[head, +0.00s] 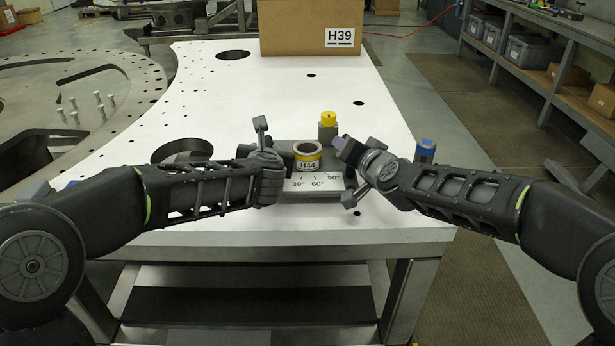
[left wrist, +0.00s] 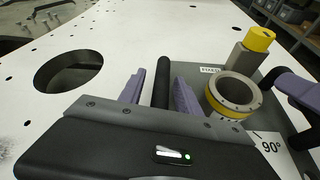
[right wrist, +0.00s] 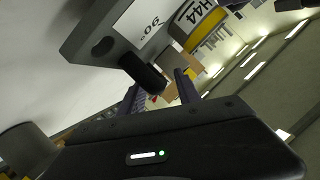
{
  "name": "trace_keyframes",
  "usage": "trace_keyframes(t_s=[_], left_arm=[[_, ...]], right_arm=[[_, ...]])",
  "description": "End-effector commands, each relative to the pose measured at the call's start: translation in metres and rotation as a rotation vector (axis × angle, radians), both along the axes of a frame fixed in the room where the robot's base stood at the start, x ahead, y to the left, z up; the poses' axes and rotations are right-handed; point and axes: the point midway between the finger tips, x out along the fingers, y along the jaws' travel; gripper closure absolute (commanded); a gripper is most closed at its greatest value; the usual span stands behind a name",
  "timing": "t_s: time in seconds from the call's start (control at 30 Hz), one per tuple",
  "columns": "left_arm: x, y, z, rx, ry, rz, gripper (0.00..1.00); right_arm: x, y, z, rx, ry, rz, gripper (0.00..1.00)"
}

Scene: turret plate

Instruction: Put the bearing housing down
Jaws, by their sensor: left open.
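The bearing housing (head: 308,158), a metal ring with a yellow band and label H44, sits upright on the grey turret plate (head: 347,180) with its angle scale. It also shows in the left wrist view (left wrist: 232,95) and partly in the right wrist view (right wrist: 196,24). My left gripper (left wrist: 160,88) is open, its fingers either side of a black bar (left wrist: 161,78), apart from the housing. My right gripper (right wrist: 161,90) is at the plate's right side, its fingers apart with a black handle end (right wrist: 143,72) between them; any contact is unclear.
A blue-topped cylinder (head: 426,150) stands at the right table edge. A cardboard box (head: 310,28) labelled H39 is at the back. The white table (head: 215,90) has holes; its middle is clear.

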Motion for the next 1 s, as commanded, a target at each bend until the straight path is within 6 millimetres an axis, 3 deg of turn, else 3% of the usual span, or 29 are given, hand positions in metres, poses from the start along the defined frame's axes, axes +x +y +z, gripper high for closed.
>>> trace_keyframes(t_s=[0.27, 0.7, 1.0], left_arm=[[-0.010, -0.002, 0.005, -0.001, -0.001, -0.001, 0.60], [-0.086, -0.014, 0.037, 0.000, -0.004, -0.002, 0.60], [-0.110, -0.018, 0.045, 0.000, 0.000, 0.000, 0.60]], right_arm=[[0.000, 0.000, 0.000, 0.000, 0.001, 0.001, 0.60], [0.000, 0.000, -0.001, 0.000, 0.001, 0.001, 0.60], [0.000, 0.000, -0.001, 0.000, 0.001, 0.001, 0.60]])
